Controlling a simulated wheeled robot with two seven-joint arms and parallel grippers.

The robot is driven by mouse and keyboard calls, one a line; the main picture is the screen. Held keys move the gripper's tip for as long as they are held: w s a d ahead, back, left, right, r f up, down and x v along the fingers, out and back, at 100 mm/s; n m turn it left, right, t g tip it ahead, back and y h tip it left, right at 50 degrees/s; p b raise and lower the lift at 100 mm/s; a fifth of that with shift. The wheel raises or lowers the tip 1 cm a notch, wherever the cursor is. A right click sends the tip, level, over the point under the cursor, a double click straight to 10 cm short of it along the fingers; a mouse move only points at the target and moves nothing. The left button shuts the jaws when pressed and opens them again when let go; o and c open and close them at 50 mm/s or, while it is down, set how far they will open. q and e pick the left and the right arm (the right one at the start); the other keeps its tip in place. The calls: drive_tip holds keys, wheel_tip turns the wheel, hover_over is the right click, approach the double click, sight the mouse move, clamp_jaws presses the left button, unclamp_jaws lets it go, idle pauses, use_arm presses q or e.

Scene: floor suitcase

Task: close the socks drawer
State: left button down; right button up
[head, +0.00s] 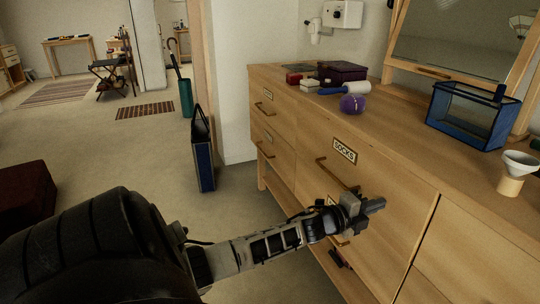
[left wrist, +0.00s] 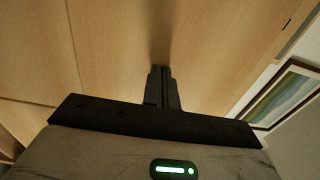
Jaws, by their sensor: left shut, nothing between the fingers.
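The socks drawer (head: 390,180) is a light wood front with a "SOCKS" label (head: 344,150) and a bar handle (head: 333,172), in the dresser at the right of the head view. It looks flush or nearly flush; I cannot tell whether a small gap is left. My left gripper (head: 376,205) is shut and empty, in front of the drawer face, right of and below the handle. In the left wrist view its closed fingertips (left wrist: 163,70) point at a plain wood surface (left wrist: 200,45), very close or touching; I cannot tell which. My right gripper is out of view.
The dresser top (head: 400,115) holds a purple ball (head: 352,103), a dark purple box (head: 342,71), a blue-framed glass box (head: 467,115), a funnel-topped jar (head: 515,172) and a mirror (head: 462,35). A blue bag (head: 204,160) stands on the floor.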

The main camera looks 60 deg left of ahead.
use_arm(q)
drive_tip(key=shift+w+r, duration=0.2)
drive_tip(key=shift+w, duration=0.4)
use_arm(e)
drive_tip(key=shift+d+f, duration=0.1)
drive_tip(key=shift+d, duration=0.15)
use_arm(q)
drive_tip(key=shift+d, duration=0.15)
drive_tip(key=s+a+p, duration=0.2)
drive_tip(key=s, duration=1.2)
drive_tip(key=shift+a+f, duration=0.2)
drive_tip(key=shift+a, duration=0.1)
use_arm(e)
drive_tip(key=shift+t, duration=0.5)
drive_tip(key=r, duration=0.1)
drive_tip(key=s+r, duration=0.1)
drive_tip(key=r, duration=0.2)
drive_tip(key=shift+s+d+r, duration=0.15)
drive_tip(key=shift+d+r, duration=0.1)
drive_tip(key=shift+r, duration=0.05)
use_arm(q)
drive_tip(key=shift+s+d, duration=0.1)
drive_tip(key=shift+s, duration=0.05)
